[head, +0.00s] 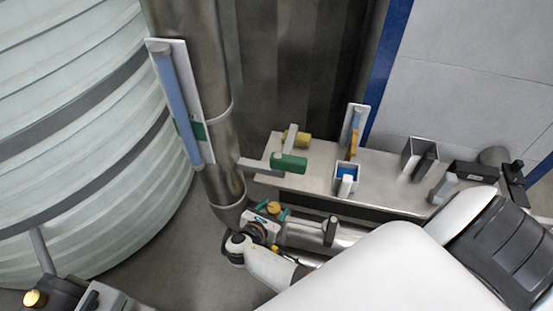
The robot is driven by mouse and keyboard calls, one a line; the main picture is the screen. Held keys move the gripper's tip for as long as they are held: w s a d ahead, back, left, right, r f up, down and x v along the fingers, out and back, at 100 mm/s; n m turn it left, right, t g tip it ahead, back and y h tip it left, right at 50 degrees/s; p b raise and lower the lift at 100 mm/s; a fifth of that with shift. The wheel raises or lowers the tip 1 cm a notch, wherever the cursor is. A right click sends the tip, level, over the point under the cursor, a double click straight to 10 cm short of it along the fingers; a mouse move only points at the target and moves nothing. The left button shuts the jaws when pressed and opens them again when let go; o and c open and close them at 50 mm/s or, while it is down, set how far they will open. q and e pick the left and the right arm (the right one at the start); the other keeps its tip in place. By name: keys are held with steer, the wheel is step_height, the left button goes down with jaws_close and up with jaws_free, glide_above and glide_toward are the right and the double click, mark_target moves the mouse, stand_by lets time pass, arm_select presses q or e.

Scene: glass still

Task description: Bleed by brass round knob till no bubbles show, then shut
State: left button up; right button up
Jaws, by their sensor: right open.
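My right gripper (272,210) is at the lower middle, in front of the steel shelf. Its two teal-tipped fingers are open on either side of a small brass round knob (274,207); whether they touch it I cannot tell. A tall sight tube (172,100) with blue liquid hangs tilted on a white plate on the steel column. A smaller sight tube (355,117) on a white plate stands behind the shelf. The tubes are too small here to tell bubbles. My left gripper is not in view.
On the steel shelf (320,178) are a green-handled lever (289,163), a yellow brass fitting (302,139), a square cup with blue inside (347,174) and an open metal box (418,152). A big ribbed glass vessel (75,110) fills the left. A yellow round cap (35,298) shows bottom left.

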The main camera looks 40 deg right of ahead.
steer(key=v, duration=0.9)
steer(key=shift+a+r, duration=0.15)
steer(key=s+f+m+g+y, duration=0.1)
steer(key=s+f+m+y, duration=0.1)
steer(key=s+f, duration=0.35)
steer(key=s+f+m+g+y, duration=0.1)
steer(key=s+f+y, duration=0.1)
steer(key=f, duration=0.6)
steer(key=s+f+m+g+y, duration=0.1)
steer(key=s+f+m+y, duration=0.1)
steer(key=s+f, duration=0.35)
steer(key=s+d+f+m+g+y, duration=0.1)
steer(key=s+d+f+m+y, duration=0.1)
steer(key=s+f+m, duration=0.4)
steer(key=s+d+f+m+g+y, duration=0.1)
steer(key=s+d+f+m+y, duration=0.1)
steer(key=s+f+m+y, duration=0.2)
steer(key=s+f+m, duration=0.3)
steer(key=s+m, duration=0.3)
steer(key=s, duration=0.4)
steer(key=shift+f, duration=0.2)
steer(key=shift+d, duration=0.1)
steer(key=shift+c, duration=0.6)
